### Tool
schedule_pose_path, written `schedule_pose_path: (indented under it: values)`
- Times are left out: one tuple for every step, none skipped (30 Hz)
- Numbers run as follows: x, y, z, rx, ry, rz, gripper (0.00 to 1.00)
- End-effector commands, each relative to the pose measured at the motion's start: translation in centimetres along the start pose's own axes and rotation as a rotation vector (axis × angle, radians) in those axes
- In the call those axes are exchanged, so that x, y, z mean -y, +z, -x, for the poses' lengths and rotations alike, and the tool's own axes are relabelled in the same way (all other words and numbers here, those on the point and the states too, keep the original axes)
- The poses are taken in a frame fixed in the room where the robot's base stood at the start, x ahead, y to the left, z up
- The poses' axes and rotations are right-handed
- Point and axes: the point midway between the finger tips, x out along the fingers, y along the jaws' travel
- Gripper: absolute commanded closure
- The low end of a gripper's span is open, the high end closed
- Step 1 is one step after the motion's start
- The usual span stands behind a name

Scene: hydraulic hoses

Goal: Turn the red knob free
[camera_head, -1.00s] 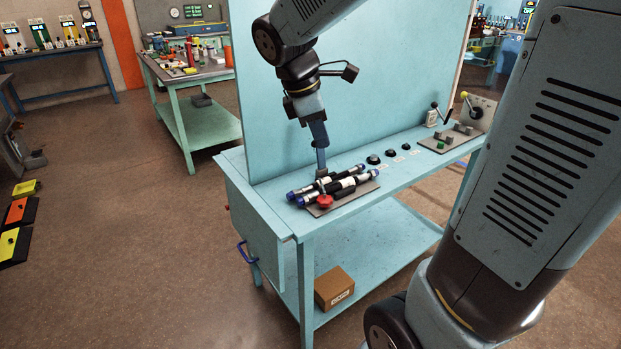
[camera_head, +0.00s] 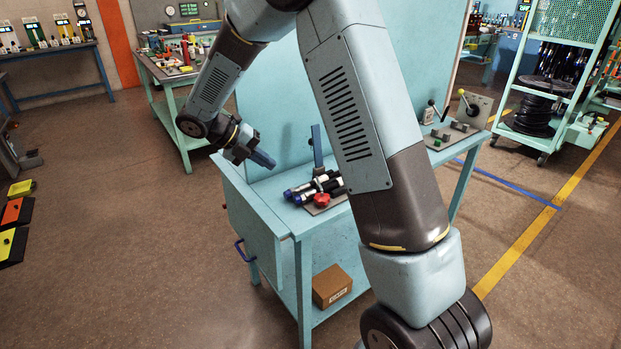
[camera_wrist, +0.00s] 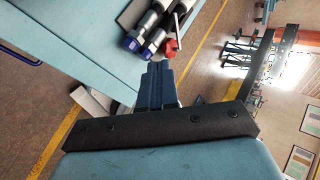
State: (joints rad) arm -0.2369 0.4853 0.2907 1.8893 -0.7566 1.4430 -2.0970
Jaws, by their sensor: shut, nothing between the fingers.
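The red knob (camera_head: 321,200) sits at the near edge of a grey plate (camera_head: 340,201) on the blue bench, beside black hoses (camera_head: 305,190) with blue end caps. An upright dark blue bar (camera_head: 317,146) stands behind the hoses. My gripper (camera_head: 272,163) is shut and empty, left of the hoses and above the bench, apart from the knob. In the wrist view my gripper (camera_wrist: 158,66) points toward the hose ends, with the red knob (camera_wrist: 171,47) just beyond and to the right of its tips. My arm hides the plate's right part.
The bench's blue back panel (camera_head: 285,100) rises behind the hoses. A lever panel (camera_head: 452,134) stands at the bench's right end. A cardboard box (camera_head: 331,286) lies on the lower shelf. Bare bench top lies left of the hoses.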

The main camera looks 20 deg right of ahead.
Motion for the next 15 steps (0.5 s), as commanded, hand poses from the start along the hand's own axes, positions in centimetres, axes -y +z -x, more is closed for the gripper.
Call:
schedule_pose_path:
  values:
    - [-0.3,0.1,-0.1,0.0,-0.004,0.016,1.0]
    - [-0.3,0.1,-0.2,0.0,-0.006,0.023,1.0]
    - [-0.4,0.2,-0.3,0.0,-0.008,0.029,1.0]
    - [-0.5,0.2,-0.5,0.0,-0.009,0.032,1.0]
    - [-0.5,0.2,-0.7,0.0,-0.009,0.033,1.0]
    - [-0.4,0.2,-1.1,0.0,-0.009,0.033,1.0]
    - [-0.4,0.2,-1.4,-0.001,-0.01,0.033,1.0]
    - [-0.4,0.1,-1.8,-0.001,-0.01,0.033,1.0]
    - [-0.4,0.1,-2.4,-0.001,-0.01,0.032,1.0]
    - [-0.4,0.1,-2.9,-0.001,-0.009,0.032,1.0]
    - [-0.3,0.2,-3.4,-0.001,-0.01,0.031,1.0]
    - [-0.3,0.1,-4.1,-0.002,-0.01,0.03,1.0]
    - [-0.3,0.1,-4.6,-0.002,-0.009,0.03,1.0]
    - [-0.3,0.1,-5.2,-0.002,-0.01,0.03,1.0]
    - [-0.3,0.1,-5.9,-0.002,-0.009,0.03,1.0]
